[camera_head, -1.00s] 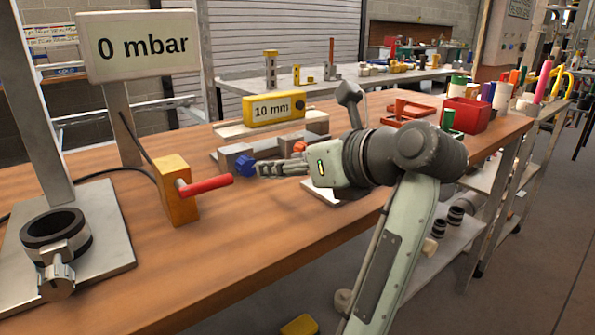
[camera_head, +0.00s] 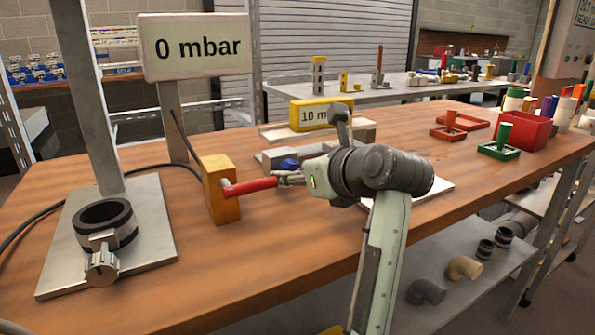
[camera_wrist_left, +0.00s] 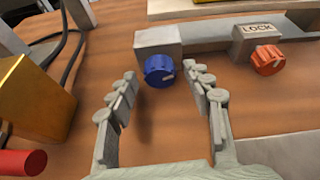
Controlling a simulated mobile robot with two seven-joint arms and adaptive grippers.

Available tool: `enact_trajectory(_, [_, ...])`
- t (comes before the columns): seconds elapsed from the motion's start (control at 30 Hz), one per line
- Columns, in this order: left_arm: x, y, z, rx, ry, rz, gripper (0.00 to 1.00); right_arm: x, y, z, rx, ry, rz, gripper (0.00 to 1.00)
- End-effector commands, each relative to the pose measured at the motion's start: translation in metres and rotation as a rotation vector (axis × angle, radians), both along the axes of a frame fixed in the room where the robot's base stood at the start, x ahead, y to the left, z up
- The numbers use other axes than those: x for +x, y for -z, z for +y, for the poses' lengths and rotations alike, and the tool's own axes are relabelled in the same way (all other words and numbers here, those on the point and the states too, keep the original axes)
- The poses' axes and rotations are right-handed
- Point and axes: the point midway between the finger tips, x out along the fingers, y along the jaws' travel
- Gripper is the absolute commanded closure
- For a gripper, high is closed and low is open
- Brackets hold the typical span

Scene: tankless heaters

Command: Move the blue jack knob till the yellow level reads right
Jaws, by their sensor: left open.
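The blue jack knob (camera_head: 289,164) sits on the front of a grey block at the left end of the jack on the bench. It also shows in the left wrist view (camera_wrist_left: 159,70), ahead of and between my open fingertips, with a pale mark on its face. My left gripper (camera_wrist_left: 158,82) is open and empty, and nothing is held in it. In the head view the left gripper (camera_head: 285,180) appears just in front of the knob. The yellow level (camera_head: 322,114) stands behind; its display shows "10 m", the rest covered by my arm. My right gripper is out of view.
A yellow block (camera_head: 220,188) with a red handle (camera_head: 250,187) stands left of my fingers; the handle is close by. An orange knob under a LOCK label (camera_wrist_left: 268,60) is right of the blue one. A "0 mbar" sign (camera_head: 197,48) stands back left.

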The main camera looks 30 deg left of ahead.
Motion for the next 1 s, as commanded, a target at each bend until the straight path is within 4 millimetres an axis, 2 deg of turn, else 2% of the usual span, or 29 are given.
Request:
enact_trajectory(0.07, [0.000, 0.000, 0.000, 0.000, 0.000, 0.001, 0.52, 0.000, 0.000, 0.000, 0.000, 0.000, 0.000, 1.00])
enact_trajectory(0.43, [0.000, 0.000, 0.000, 0.001, -0.001, 0.001, 0.98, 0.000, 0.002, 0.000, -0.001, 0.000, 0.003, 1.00])
enact_trajectory(0.57, [0.000, -0.001, -0.001, 0.012, 0.000, 0.022, 1.00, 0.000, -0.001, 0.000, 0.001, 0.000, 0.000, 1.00])
enact_trajectory(0.8, [0.002, -0.002, -0.002, 0.140, -0.001, 0.243, 1.00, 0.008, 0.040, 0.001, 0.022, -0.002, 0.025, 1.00])
enact_trajectory(1.0, [0.002, 0.000, -0.002, 0.190, 0.000, 0.325, 1.00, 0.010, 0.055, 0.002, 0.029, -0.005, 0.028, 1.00])
